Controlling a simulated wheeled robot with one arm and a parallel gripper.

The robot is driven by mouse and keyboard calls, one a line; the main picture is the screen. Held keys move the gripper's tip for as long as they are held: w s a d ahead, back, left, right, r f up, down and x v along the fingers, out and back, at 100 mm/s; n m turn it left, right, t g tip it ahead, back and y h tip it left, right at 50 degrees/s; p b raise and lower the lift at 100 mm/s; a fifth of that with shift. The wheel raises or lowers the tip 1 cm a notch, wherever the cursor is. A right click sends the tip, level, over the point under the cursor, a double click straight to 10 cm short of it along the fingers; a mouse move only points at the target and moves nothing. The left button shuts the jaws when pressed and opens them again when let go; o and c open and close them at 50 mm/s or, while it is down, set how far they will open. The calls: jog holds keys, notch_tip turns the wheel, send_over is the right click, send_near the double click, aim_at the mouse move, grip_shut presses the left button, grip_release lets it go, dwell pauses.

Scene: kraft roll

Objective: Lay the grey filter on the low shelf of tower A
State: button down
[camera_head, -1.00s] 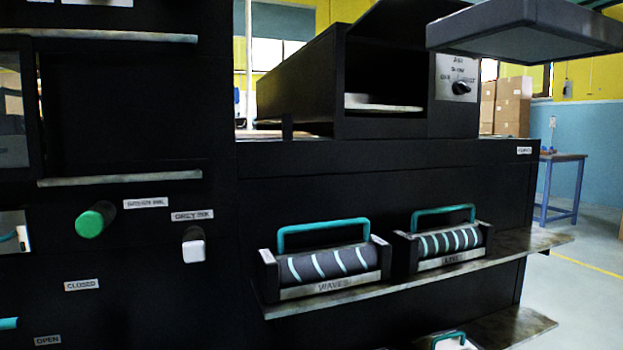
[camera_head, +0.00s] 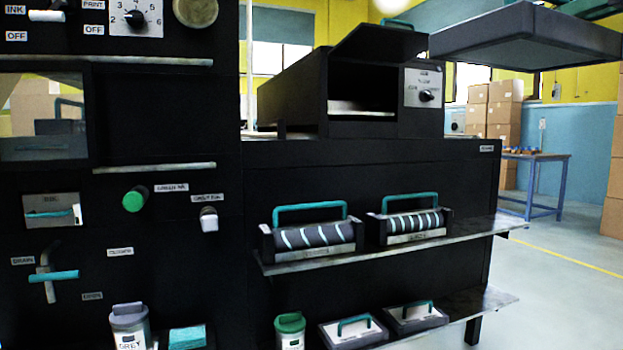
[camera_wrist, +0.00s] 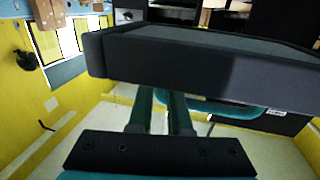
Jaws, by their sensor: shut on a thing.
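A flat, dark grey framed panel, which looks like the grey filter (camera_head: 525,42), hangs in the air at the upper right of the head view. In the wrist view the filter (camera_wrist: 200,62) spans the frame just beyond my gripper (camera_wrist: 160,98). The two fingers are close together and shut at its near side; the exact grip is hidden by the panel. A teal piece (camera_head: 603,9) shows above the filter at the head view's right edge. I cannot make out a label for tower A or say which shelf is its low one.
A black machine carries an upper shelf (camera_head: 475,236) with two striped rollers (camera_head: 315,236). A lower shelf (camera_head: 480,303) holds two flat pieces with teal handles (camera_head: 353,328). A blue table (camera_head: 535,157) and boxes (camera_head: 503,102) stand behind. The right floor (camera_head: 560,290) is clear.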

jog(key=w+d+f+m+h+p, duration=0.1)
jog(key=w+d+f+h, duration=0.1)
jog(key=w+d+f, duration=0.45)
jog(key=w+d+f+m+h+p, duration=0.15)
jog(key=w+d+f, duration=0.25)
jog(key=w+f, duration=0.45)
jog(key=w+d+f+m+h+p, duration=0.1)
jog(key=w+f, duration=0.4)
jog(key=f, duration=0.4)
jog(key=w+d+f+h+p, duration=0.1)
jog(key=w+f, duration=0.5)
jog(key=f, duration=0.3)
jog(key=w+a+f+n+y+p, duration=0.2)
jog(key=w+a+f+y+p, duration=0.15)
jog(key=a+f, duration=1.1)
jog(key=s+a+f+n+y, duration=0.1)
jog(key=s+a+y, duration=0.1)
jog(key=a, duration=0.5)
jog(key=s+a+f+n+y, duration=0.2)
jog(key=a, duration=0.6)
jog(key=shift+a+f+g+p, duration=0.2)
jog(key=shift+g+p, duration=0.1)
jog(key=shift+p, duration=0.1)
jog(key=shift+d, duration=0.1)
